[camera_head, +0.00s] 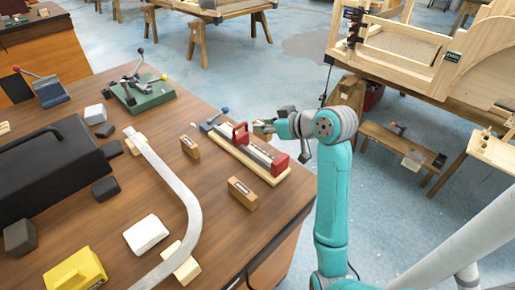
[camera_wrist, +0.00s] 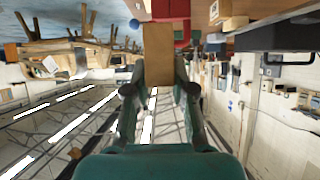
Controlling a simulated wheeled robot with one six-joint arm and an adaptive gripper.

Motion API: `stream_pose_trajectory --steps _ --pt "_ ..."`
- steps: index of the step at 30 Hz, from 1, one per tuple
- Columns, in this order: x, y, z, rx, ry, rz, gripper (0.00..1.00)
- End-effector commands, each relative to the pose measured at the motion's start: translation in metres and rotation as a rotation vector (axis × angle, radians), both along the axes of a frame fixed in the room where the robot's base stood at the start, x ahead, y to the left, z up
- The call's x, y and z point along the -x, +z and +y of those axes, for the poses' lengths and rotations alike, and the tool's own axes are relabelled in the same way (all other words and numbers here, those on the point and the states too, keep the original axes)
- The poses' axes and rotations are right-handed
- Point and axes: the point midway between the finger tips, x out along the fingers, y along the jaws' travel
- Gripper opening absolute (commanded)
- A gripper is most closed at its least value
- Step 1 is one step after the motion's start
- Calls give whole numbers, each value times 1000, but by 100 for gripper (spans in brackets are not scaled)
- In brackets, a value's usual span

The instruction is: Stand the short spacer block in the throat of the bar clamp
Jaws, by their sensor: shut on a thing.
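My gripper (camera_wrist: 160,92) is shut on a tan wooden block, the short spacer block (camera_wrist: 158,52), which stands out beyond the fingertips. In the head view my gripper (camera_head: 272,126) is at the far right side of the bar clamp, and the held block is small and partly hidden there. The bar clamp (camera_head: 262,152) has two red jaws, a grey bar and a blue-knobbed handle on a pale wooden board. Its throat is the gap between the jaws. One red jaw (camera_wrist: 182,22) shows behind the block in the wrist view. I cannot tell whether block and clamp touch.
Two wooden blocks with labels, one (camera_head: 190,147) left of the clamp and one (camera_head: 242,193) in front, stand on the brown workbench (camera_head: 215,225). A curved pale strip (camera_head: 178,190), a green-based toggle clamp (camera_head: 140,95) and a black case (camera_head: 50,165) lie further left.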

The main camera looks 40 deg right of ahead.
Motion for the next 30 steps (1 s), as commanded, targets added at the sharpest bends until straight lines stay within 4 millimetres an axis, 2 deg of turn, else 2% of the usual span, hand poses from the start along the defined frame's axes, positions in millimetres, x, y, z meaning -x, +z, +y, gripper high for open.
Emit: stream_pose_trajectory --steps 1,5,13,19,30 --pt "1 -12 1 -4 -1 4 0" --pt "1 -33 0 -3 0 4 0" --pt "0 -53 0 -1 0 1 0" --pt "0 -79 0 -3 -1 2 0" --pt "0 -85 0 -1 0 0 0"
